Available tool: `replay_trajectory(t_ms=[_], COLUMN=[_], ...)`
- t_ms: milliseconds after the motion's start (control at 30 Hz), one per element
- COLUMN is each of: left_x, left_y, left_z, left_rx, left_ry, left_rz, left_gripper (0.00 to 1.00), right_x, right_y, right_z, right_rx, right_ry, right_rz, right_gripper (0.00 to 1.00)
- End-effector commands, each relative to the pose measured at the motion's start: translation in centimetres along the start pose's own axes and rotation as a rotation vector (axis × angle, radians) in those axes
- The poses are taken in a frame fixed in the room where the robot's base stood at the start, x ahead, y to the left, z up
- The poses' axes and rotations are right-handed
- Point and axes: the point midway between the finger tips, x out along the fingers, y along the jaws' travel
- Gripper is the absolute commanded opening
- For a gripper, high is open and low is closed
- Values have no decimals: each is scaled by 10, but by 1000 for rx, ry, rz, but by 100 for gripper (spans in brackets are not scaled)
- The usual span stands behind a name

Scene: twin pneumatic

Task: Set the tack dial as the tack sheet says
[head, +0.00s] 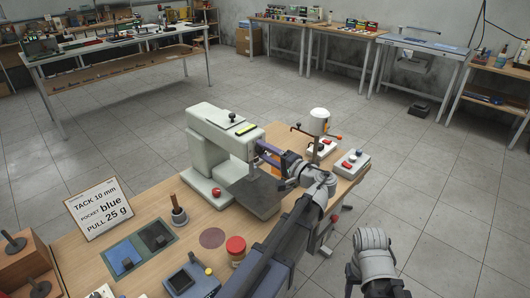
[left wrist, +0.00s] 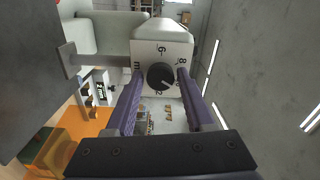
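The tack sheet (head: 100,208) stands tilted at the table's left and reads "TACK 10 mm, POCKET blue, PULL 25 g". The tack dial (left wrist: 162,76) is a round black knob on a pale machine face in the left wrist view. A 6 shows above it, an 8 at upper right and a 2 below; another mark at lower right is partly covered. Its white pointer line points to the lower right. My left gripper (left wrist: 158,78) has its purple fingers on either side of the knob, with gaps visible. In the head view my left gripper (head: 267,155) is at the pale machine (head: 210,150). My right gripper is not visible.
A blue-and-dark mat (head: 140,250), a wooden-handled tool (head: 178,212) and a red-lidded jar (head: 236,246) sit on the table. A white-topped post (head: 319,122) and a button box (head: 352,162) stand behind my left arm. Open floor lies to the right.

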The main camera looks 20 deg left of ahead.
Motion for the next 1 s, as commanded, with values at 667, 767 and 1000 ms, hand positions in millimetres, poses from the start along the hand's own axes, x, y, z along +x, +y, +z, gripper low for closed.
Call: replay_trajectory(t_ms=[667, 767, 1000], left_x=[-39, -54, -76], left_y=[0, 0, 0], left_z=[0, 0, 0], left_rx=[0, 0, 0], left_ry=[4, 4, 0], left_rz=[0, 0, -1], left_gripper=[72, 72, 72], right_x=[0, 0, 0], right_y=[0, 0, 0], right_z=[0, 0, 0], right_rx=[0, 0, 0], right_ry=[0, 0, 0], right_rz=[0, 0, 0], right_gripper=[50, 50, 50])
